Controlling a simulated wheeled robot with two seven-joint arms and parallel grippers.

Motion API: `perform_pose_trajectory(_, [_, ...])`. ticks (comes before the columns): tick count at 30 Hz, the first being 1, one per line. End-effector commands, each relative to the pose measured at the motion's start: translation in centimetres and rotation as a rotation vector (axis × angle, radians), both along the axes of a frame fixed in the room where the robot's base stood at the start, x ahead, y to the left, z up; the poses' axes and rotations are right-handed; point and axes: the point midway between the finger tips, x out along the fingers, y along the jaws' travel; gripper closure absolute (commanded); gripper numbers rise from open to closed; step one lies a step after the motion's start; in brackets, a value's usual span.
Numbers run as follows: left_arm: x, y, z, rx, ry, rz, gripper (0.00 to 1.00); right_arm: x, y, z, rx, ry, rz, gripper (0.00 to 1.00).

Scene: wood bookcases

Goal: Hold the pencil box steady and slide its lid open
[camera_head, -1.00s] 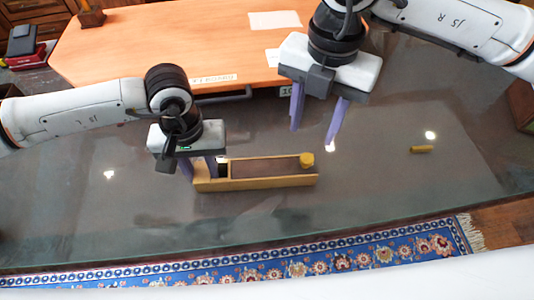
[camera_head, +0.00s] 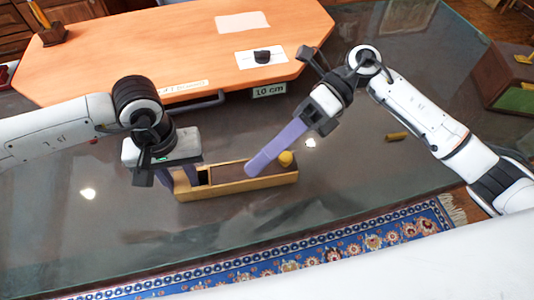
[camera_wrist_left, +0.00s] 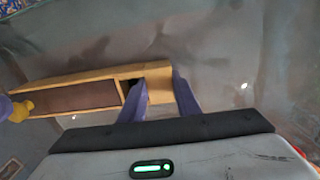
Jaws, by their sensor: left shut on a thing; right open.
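The pencil box (camera_head: 238,187) is a long yellow wooden box lying on the dark glossy table. Its lid (camera_head: 228,173) is a dark brown panel with a round yellow knob (camera_head: 286,158) at the right end. A dark opening shows beside the lid's left end. My left gripper (camera_head: 186,180) is shut on the box's left end; in the left wrist view its purple fingers (camera_wrist_left: 158,100) straddle that end. My right gripper (camera_head: 262,162) is open, its purple fingers low over the lid beside the knob. They overlap in the head view, so contact with the knob is unclear.
An orange board (camera_head: 150,50) with paper labels lies behind the box. A small yellow piece (camera_head: 397,136) lies to the right. A brown holder with a green inside (camera_head: 510,95) stands at far right. A patterned blue rug (camera_head: 300,262) lies beyond the near table edge.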

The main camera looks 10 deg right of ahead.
Motion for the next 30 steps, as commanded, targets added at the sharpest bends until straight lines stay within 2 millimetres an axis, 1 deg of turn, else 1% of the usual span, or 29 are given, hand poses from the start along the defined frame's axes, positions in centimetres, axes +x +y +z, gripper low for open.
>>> perform_pose_trajectory(3, [0.0, 0.0, 0.1, -0.001, -0.001, 0.000, 1.00, 0.4, -1.1, -0.7, 0.182, -0.114, -0.020, 0.58])
perform_pose_trajectory(6, [0.0, 0.0, 0.1, -0.001, -0.001, 0.000, 1.00, 0.9, -2.3, -1.3, 0.319, -0.238, -0.057, 0.58])
perform_pose_trajectory(8, [0.0, 0.0, 0.1, -0.001, -0.001, 0.000, 1.00, 1.2, -3.2, -1.8, 0.389, -0.319, -0.090, 0.58])
perform_pose_trajectory(13, [0.0, 0.0, 0.1, -0.001, -0.001, 0.000, 1.00, 2.0, -6.3, -3.4, 0.531, -0.572, -0.205, 0.58])
perform_pose_trajectory(18, [0.0, 0.0, 0.1, -0.001, -0.001, 0.000, 1.00, 2.6, -9.9, -5.6, 0.558, -0.819, -0.311, 0.58])
perform_pose_trajectory(21, [0.0, 0.0, 0.1, -0.001, -0.001, 0.000, 1.00, 2.8, -11.7, -6.9, 0.530, -0.929, -0.344, 0.58])
perform_pose_trajectory(24, [0.0, 0.0, 0.1, -0.001, -0.001, 0.000, 1.00, 2.9, -12.9, -7.8, 0.502, -1.003, -0.360, 0.58])
perform_pose_trajectory(27, [0.0, 0.0, 0.1, -0.001, -0.001, 0.000, 1.00, 3.0, -13.3, -8.2, 0.488, -1.038, -0.365, 0.58])
perform_pose_trajectory(30, [0.0, 0.0, 0.1, -0.001, -0.001, 0.000, 1.00, 3.2, -12.5, -8.3, 0.488, -1.048, -0.364, 0.58])
